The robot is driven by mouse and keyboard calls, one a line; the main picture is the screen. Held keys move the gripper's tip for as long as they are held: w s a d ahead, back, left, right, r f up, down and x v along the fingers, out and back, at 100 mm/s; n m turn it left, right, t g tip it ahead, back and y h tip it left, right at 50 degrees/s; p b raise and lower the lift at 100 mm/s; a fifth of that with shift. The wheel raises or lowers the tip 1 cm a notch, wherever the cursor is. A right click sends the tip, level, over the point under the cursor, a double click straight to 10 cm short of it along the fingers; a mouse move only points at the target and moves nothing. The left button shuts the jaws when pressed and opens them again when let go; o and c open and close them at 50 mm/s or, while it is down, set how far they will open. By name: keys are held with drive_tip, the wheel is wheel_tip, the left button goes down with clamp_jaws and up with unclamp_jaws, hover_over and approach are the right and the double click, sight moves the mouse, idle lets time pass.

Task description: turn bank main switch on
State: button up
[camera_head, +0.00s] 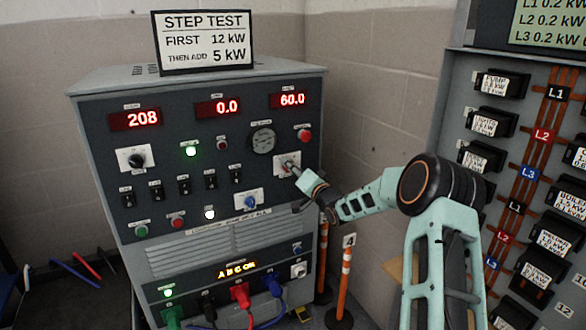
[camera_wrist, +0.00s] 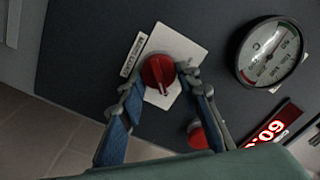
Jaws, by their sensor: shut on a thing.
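A red rotary switch (camera_wrist: 158,72) sits on a white plate (camera_wrist: 186,48) on the dark front panel of the load bank (camera_head: 110,155). The plate also shows in the head view (camera_head: 281,158), where my gripper partly hides the switch. A white mark on the knob points down in the wrist view. A small label (camera_wrist: 133,55) beside it is too small to read surely. My gripper (camera_wrist: 160,86) reaches in from the right in the head view (camera_head: 294,168), with its two fingers at either side of the red knob, shut on it.
A red button (camera_wrist: 195,135) and a round gauge (camera_wrist: 270,52) are close to my fingers. A blue knob (camera_head: 250,202) sits below. Colored cables (camera_head: 240,293) plug in at the bottom. Striped posts (camera_head: 345,275) and a breaker panel (camera_head: 455,120) stand at the right.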

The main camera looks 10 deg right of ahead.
drive_tip(key=shift+f, duration=0.1)
drive_tip(key=o, duration=1.1)
drive_tip(key=shift+o, duration=0.2)
drive_tip(key=shift+s, duration=0.1)
drive_tip(key=v, duration=1.2)
